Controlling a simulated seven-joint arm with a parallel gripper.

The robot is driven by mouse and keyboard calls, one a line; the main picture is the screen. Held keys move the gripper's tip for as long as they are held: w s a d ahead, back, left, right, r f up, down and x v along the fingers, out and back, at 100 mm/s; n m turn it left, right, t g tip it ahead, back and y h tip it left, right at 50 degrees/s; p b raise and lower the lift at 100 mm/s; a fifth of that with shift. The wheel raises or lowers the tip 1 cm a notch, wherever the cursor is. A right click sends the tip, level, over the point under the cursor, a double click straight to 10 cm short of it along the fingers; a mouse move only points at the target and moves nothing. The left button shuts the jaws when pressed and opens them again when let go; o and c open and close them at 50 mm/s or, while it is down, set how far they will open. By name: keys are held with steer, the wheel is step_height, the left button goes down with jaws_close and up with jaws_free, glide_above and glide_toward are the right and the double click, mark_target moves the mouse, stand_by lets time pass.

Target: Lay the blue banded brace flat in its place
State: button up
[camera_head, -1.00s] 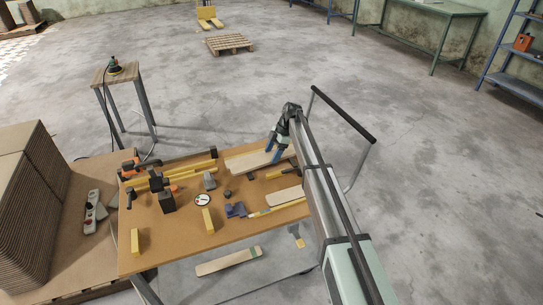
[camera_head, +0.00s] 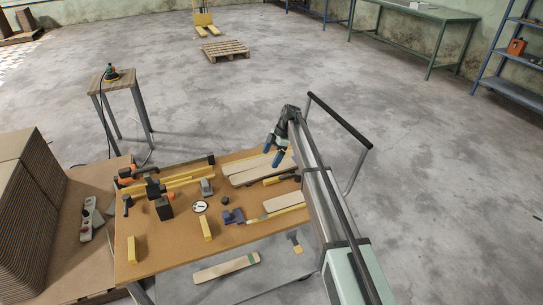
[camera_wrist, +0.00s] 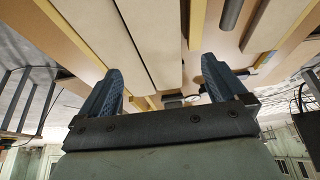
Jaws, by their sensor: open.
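Two pale curved boards lie side by side at the back right of the table, a rear one (camera_head: 247,164) and a front one (camera_head: 260,176). No blue band shows on either, so I cannot tell whether one is the blue banded brace. They also show in the wrist view, as a board (camera_wrist: 150,38) and a tan board (camera_wrist: 85,32) beside it. My gripper (camera_head: 273,154) is above their right part, its blue fingers apart. In the wrist view, my gripper (camera_wrist: 160,88) is open and nothing is clamped between the fingertips.
Another pale board (camera_head: 283,202) lies at the table's right. A board with a green band (camera_head: 225,269) lies beyond the front edge. Yellow bars (camera_head: 185,181), dark clamps (camera_head: 164,208), a blue tool (camera_head: 233,216) and a round dial (camera_head: 200,207) occupy the table (camera_head: 165,250). Its front left is mostly clear.

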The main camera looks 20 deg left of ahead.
steer(key=shift+r, duration=0.1)
steer(key=v, duration=1.3)
steer(key=shift+r, duration=0.3)
steer(key=shift+w+d, duration=0.15)
steer(key=shift+d, duration=0.05)
